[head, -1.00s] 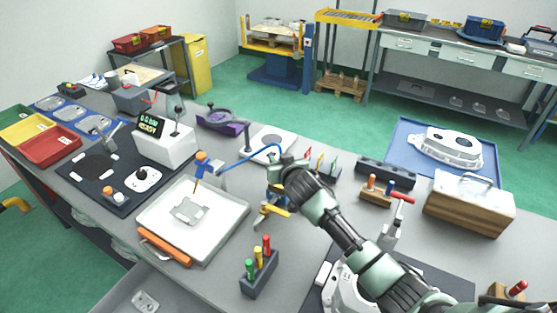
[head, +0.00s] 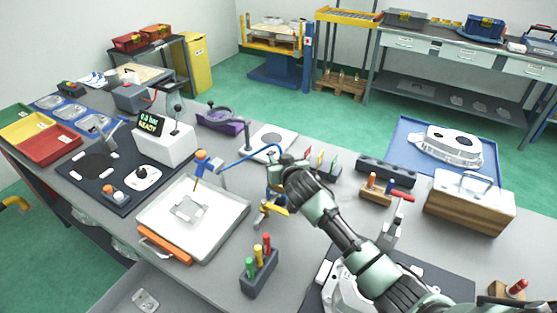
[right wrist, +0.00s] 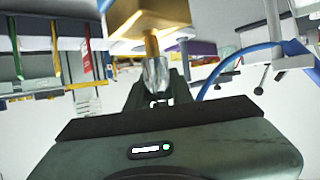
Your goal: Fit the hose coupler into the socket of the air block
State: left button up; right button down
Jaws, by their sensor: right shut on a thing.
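My right gripper (head: 274,191) is over the middle of the table, pointing down. In the right wrist view, its dark fingers (right wrist: 158,97) are shut on a silver metal piece with a brass neck, which I take for the hose coupler (right wrist: 157,72). A blue hose (head: 245,157) arcs from the left to the gripper; it also shows in the right wrist view (right wrist: 240,62). A yellow block (right wrist: 150,20) sits at the coupler's far end; I cannot tell whether it is the air block or whether they touch. The socket is hidden. My left gripper is out of view.
A white tray (head: 225,222) with a grey casting lies to the left. A holder with coloured handles (head: 258,277) stands in front.

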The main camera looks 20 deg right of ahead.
jog(key=shift+f+b, duration=0.7)
jog(key=shift+f, duration=0.5)
jog(key=c, duration=1.1)
grip_release()
jog(key=shift+c, duration=0.2)
jog(key=shift+b+v, duration=0.4)
jog(key=shift+v, duration=3.5)
